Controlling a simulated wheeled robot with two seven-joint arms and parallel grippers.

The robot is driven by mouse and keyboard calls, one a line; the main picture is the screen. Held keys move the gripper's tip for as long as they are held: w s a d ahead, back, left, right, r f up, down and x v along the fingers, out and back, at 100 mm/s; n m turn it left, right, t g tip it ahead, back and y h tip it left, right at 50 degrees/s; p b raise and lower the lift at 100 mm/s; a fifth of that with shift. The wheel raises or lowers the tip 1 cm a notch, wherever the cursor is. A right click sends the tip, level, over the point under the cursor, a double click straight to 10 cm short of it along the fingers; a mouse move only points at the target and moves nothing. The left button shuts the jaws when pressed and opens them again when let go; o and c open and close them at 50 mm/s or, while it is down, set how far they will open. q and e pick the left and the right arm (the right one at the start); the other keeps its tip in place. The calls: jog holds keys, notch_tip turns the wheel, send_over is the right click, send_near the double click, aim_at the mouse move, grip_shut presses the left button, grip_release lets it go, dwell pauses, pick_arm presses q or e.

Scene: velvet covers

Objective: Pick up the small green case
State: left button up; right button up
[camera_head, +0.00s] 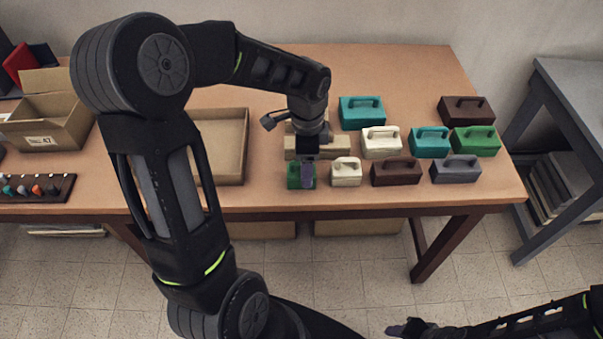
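A small green case (293,179) stands near the front edge of the table, at the left end of the front row of cases. My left gripper (307,176) points down directly over it and covers its middle and its handle. I cannot tell whether the fingers are around the handle or touch the case. A larger green case (474,141) stands at the right end of the row behind. My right gripper (403,328) is low at the bottom edge, in front of the table and far from the cases. Its fingers are too unclear to judge.
A cream case (346,174) stands close right of the small green one. Brown (396,173), grey (456,170) and teal (362,115) cases stand further right and behind. An open cardboard tray (233,145) lies to the left. The table (420,72) is bare at the back.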

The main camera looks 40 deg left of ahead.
pick_arm(q)
notch_tip(320, 180, down, 4)
jog(key=shift+w+a, duration=0.1)
jog(key=shift+a, duration=0.05)
dwell(0.6)
grip_shut()
dwell(0.6)
